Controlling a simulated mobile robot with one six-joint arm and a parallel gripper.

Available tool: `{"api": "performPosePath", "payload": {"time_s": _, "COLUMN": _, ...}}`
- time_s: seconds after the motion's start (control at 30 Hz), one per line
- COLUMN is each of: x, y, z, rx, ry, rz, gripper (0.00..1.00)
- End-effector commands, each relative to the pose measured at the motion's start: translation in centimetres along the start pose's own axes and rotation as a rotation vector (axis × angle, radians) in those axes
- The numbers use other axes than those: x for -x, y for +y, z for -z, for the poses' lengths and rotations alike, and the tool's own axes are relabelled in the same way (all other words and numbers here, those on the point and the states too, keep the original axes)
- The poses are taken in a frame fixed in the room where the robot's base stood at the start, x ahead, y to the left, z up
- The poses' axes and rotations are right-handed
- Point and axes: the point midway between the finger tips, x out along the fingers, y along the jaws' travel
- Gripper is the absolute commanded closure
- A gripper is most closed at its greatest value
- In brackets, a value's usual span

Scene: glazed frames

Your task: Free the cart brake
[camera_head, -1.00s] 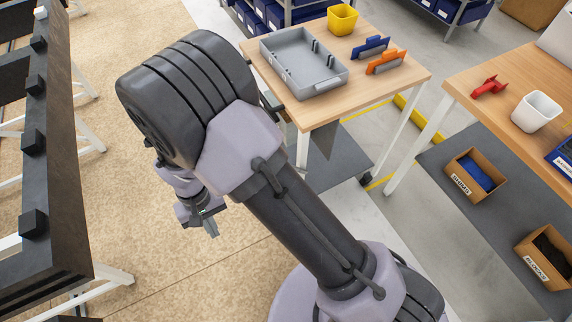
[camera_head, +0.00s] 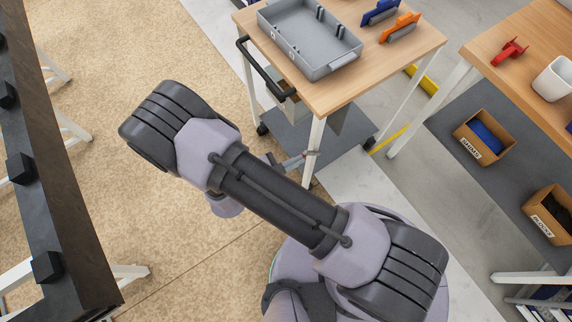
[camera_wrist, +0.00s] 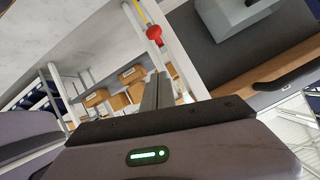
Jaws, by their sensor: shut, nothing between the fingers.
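The cart (camera_head: 330,100) has a wooden top, white legs and a black push handle (camera_head: 262,72). Its handle also shows at the right of the wrist view (camera_wrist: 285,80). In the wrist view a red knob-like part (camera_wrist: 154,33) appears beside a white leg, ahead of my fingers; it may be the brake, but I cannot tell for sure. My gripper (camera_wrist: 160,88) is shut and empty, its fingers pointing toward that leg. In the head view my gripper (camera_head: 292,162) is partly behind my arm, close to the cart's near leg. I cannot tell whether it touches.
A grey tray (camera_head: 335,67) and blue (camera_head: 380,12) and orange (camera_head: 399,27) holders stand on the cart. A bench (camera_head: 485,45) with a red item (camera_head: 510,52) and white cup is at right. Cardboard bins (camera_head: 482,137) sit beneath. A dark rack (camera_head: 55,215) stands left; floor between is open.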

Motion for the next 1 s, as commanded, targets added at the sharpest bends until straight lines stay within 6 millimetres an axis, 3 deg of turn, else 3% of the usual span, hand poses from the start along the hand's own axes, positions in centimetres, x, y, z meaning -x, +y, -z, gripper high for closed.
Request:
{"api": "performPosePath", "payload": {"time_s": 0.17, "x": -4.0, "y": 0.2, "z": -0.3, "rx": -0.002, "ry": 0.0, "rz": -0.004, "gripper": 1.0}}
{"api": "performPosePath", "payload": {"time_s": 0.23, "x": -4.0, "y": 0.1, "z": -1.9, "rx": 0.0, "ry": -0.003, "rz": 0.001, "gripper": 1.0}}
{"api": "performPosePath", "payload": {"time_s": 0.4, "x": -4.4, "y": 0.1, "z": -3.6, "rx": -0.001, "ry": -0.003, "rz": 0.0, "gripper": 1.0}}
{"api": "performPosePath", "payload": {"time_s": 0.83, "x": -4.3, "y": 0.0, "z": -4.0, "rx": 0.0, "ry": -0.003, "rz": 0.0, "gripper": 1.0}}
{"api": "performPosePath", "payload": {"time_s": 1.0, "x": -4.2, "y": 0.5, "z": -5.9, "rx": 0.0, "ry": -0.004, "rz": 0.002, "gripper": 1.0}}
